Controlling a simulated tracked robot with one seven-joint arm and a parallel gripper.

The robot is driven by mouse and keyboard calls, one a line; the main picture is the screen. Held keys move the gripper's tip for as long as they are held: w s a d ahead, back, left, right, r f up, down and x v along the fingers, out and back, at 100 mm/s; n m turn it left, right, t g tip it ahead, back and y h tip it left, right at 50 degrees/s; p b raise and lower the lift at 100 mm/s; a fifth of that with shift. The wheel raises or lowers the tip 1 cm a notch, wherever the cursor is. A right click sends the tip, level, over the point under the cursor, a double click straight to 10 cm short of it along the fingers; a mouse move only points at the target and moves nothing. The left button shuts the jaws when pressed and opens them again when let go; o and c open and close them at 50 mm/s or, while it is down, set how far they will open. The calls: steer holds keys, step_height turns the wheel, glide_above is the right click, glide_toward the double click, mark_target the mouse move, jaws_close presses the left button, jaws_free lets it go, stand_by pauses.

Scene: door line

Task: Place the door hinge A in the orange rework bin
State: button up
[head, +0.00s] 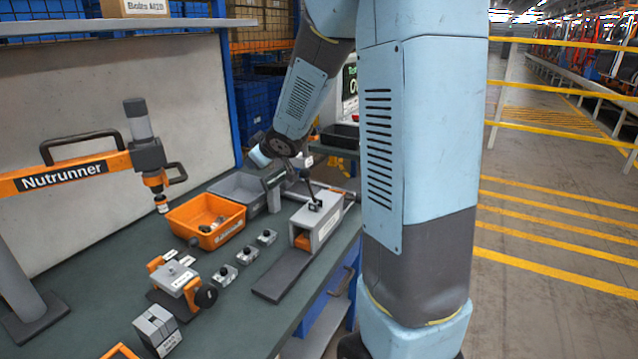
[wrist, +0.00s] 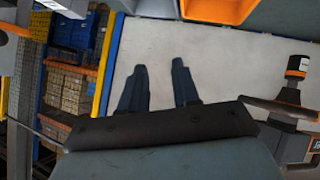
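The orange bin (head: 232,227) stands on the green bench in the head view, with small grey parts inside and a label on its front. Its orange wall also shows at the top of the wrist view (wrist: 218,10). Three small grey labelled blocks stand in a row right of the bin: a near block (head: 222,276), a middle block (head: 247,255) and a far block (head: 266,238). Their labels are too small to read, so I cannot tell which part is door hinge A. My gripper (wrist: 160,64) is open and empty, fingers apart, before the pale back panel.
A grey bin (head: 240,188) stands behind the orange one. The Nutrunner arm (head: 65,176) overhangs the bench at left. A grey-and-orange fixture (head: 180,279), a stacked grey block (head: 157,331) and a clamp fixture (head: 316,222) stand on the bench.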

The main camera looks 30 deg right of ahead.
steer(key=s+d+r+m+g+h, duration=0.25)
steer(key=s+r, duration=0.25)
steer(key=s, duration=0.7)
steer(key=s+d+r+m+g+h, duration=0.15)
steer(key=s+r+m, duration=0.25)
steer(key=s, duration=0.8)
steer(key=s+a+g+y, duration=0.1)
steer(key=s+a, duration=0.2)
steer(key=s, duration=0.8)
steer(key=shift+f+m+y, duration=0.25)
steer(key=shift+m+y, duration=0.15)
steer(key=shift+m, duration=0.05)
